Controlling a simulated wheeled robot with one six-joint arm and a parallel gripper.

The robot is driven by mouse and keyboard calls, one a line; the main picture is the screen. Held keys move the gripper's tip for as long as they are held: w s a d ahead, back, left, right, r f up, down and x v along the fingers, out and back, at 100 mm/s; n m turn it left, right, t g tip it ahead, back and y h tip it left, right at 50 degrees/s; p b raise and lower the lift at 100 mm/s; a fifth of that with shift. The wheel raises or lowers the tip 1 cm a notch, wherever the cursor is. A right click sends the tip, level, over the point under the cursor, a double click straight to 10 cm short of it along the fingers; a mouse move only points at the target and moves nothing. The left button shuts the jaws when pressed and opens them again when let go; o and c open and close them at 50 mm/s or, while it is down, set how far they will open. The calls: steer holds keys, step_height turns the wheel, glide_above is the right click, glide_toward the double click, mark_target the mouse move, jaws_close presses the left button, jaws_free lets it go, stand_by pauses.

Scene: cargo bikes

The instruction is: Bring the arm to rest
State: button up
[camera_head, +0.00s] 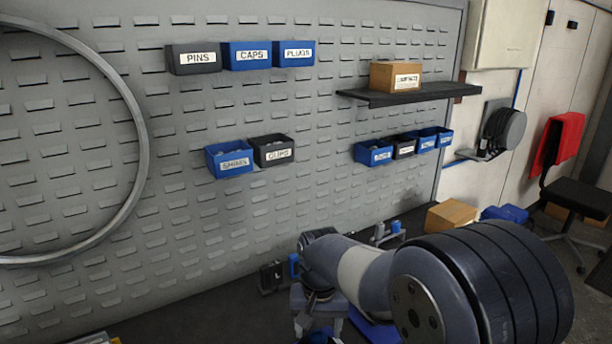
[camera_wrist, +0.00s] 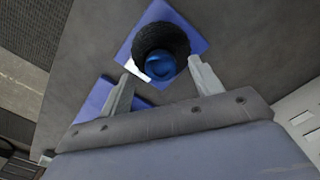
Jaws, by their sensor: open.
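My arm fills the lower right of the head view, and its forearm reaches toward the bench below the wall panel. In the wrist view my gripper (camera_wrist: 160,88) is open, with its two pale fingers apart. Nothing is between the fingertips that I can tell is held. Beyond them a dark round cup-like thing (camera_wrist: 178,38) with a blue centre sits on a blue square mat (camera_wrist: 192,20). I cannot tell how far the fingertips are from it. In the head view my gripper's fingertips are hidden by the arm.
The slotted wall panel (camera_head: 330,150) carries labelled bins, such as the SHIMS bin (camera_head: 230,160), and a black shelf (camera_head: 410,95) with a cardboard box (camera_head: 395,77). A large ring (camera_head: 140,150) hangs at left. Another cardboard box (camera_head: 450,215) stands on the bench near my arm.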

step_height(320, 180, up, 5)
steer(key=p, duration=0.3)
steer(key=s+a+f+b, duration=0.2)
steer(key=a+f+b, duration=0.4)
steer(key=a, duration=0.4)
steer(key=shift+a+f+b, duration=0.15)
steer(key=shift+b, duration=0.35)
steer(key=shift+s, duration=0.1)
